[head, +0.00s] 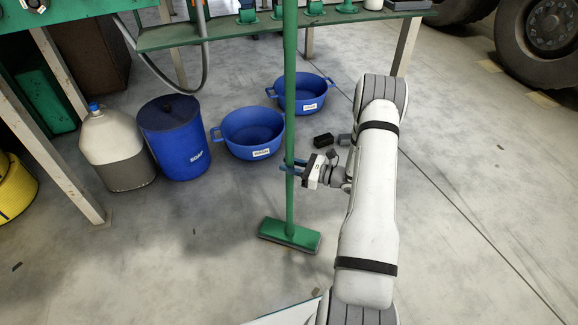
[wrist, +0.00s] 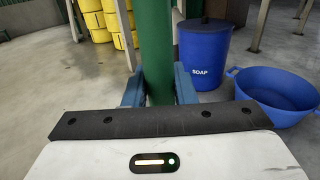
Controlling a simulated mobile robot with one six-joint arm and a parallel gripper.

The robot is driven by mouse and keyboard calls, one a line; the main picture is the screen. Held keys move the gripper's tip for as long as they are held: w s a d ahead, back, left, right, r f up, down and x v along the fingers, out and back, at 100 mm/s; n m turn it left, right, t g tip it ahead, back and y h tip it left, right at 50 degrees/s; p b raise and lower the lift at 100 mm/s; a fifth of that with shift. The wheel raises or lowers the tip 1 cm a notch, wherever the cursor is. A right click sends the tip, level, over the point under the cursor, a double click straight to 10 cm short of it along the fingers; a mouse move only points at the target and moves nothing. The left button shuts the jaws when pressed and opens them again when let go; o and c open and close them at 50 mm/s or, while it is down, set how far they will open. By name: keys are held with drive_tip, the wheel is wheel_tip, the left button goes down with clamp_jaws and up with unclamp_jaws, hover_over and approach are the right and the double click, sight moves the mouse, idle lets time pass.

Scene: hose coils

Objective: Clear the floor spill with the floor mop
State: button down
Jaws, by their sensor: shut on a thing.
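The floor mop (head: 289,150) is green, with a long upright handle and a flat green head (head: 290,236) low over the concrete floor. I cannot tell whether the head touches the floor. My gripper (head: 290,168) is shut around the lower part of the handle. In the wrist view the blue fingers (wrist: 160,88) stand on both sides of the green handle (wrist: 155,45). The floor has faint darker patches left of the mop head, but I cannot make out a clear spill.
A blue soap bin (head: 174,138), a large white jug (head: 116,150) and two blue tubs (head: 250,132) (head: 300,93) stand behind the mop. A green shelf (head: 230,30) on legs crosses the back. Vehicle wheels (head: 540,35) are at upper right. Floor at front left is open.

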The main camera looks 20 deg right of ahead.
drive_tip(key=shift+d, duration=0.2)
drive_tip(key=shift+w+d+b, duration=0.2)
drive_tip(key=shift+d, duration=0.45)
drive_tip(key=shift+w+d+b, duration=0.15)
drive_tip(key=shift+w+d, duration=0.05)
drive_tip(key=shift+d, duration=0.55)
idle(0.6)
drive_tip(key=shift+w+d+b, duration=0.2)
drive_tip(key=shift+w+d, duration=0.05)
drive_tip(key=shift+d, duration=0.5)
drive_tip(key=shift+w+d+b, duration=0.15)
drive_tip(key=shift+w+d, duration=0.05)
drive_tip(key=shift+d, duration=0.5)
drive_tip(key=shift+w+d+b, duration=0.2)
drive_tip(key=shift+d, duration=0.55)
drive_tip(key=shift+w+d+b, duration=0.15)
drive_tip(key=shift+d+b, duration=0.05)
drive_tip(key=shift+d, duration=0.55)
drive_tip(key=shift+a+r, duration=0.1)
drive_tip(key=shift+a, duration=0.05)
drive_tip(key=shift+a+p, duration=0.35)
drive_tip(key=shift+a, duration=1.3)
